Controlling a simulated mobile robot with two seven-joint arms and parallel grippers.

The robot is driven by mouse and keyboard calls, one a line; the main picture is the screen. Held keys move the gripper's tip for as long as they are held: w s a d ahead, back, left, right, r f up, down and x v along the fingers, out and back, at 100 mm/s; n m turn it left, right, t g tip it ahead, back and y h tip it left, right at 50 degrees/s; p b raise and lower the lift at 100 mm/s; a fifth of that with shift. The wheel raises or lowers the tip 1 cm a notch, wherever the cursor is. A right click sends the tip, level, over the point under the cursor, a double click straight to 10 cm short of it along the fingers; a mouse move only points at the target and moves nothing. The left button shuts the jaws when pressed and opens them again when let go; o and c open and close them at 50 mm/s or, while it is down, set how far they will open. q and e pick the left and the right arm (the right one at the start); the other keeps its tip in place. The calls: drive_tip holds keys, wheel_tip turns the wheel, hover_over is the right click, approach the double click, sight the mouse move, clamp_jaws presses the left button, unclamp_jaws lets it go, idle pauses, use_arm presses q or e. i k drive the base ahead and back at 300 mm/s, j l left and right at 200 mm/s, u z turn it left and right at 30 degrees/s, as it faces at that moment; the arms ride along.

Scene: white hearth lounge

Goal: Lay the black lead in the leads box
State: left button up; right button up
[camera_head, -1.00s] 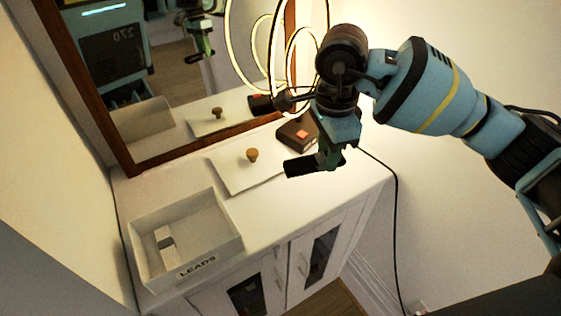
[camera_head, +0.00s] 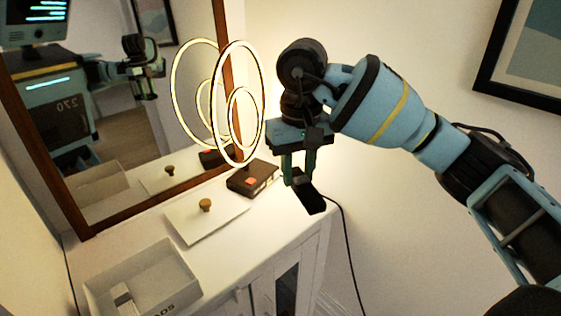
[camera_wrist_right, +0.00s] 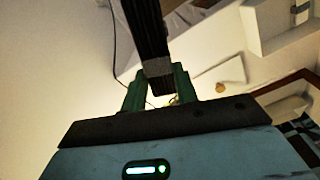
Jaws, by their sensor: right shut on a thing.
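My right gripper (camera_head: 299,178) is shut on the black lead (camera_head: 309,199), a dark bundle, and holds it in the air near the cabinet's right edge. In the right wrist view, the black lead (camera_wrist_right: 148,25) has a grey band and sits between the green fingers (camera_wrist_right: 160,88). The leads box (camera_head: 178,262) is a pale open tray at the lower left of the head view, cut off by the bottom edge. A whitish banded lead (camera_head: 124,298) lies in it. The gripper is well to the right of the box. My left gripper is not in view.
A white plate with a wooden knob (camera_head: 205,205) lies between the box and a dark block with an orange patch (camera_head: 252,178). A lit ring lamp (camera_head: 238,103) stands behind, before a wood-framed mirror (camera_head: 226,60). A black cord (camera_head: 346,240) hangs down the wall.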

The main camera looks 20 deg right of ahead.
sight(167, 285)
drive_tip(key=u, duration=1.2)
drive_tip(key=i+l, duration=0.2)
drive_tip(key=l, duration=0.15)
drive_tip(key=i+l, duration=0.15)
drive_tip(key=l, duration=0.25)
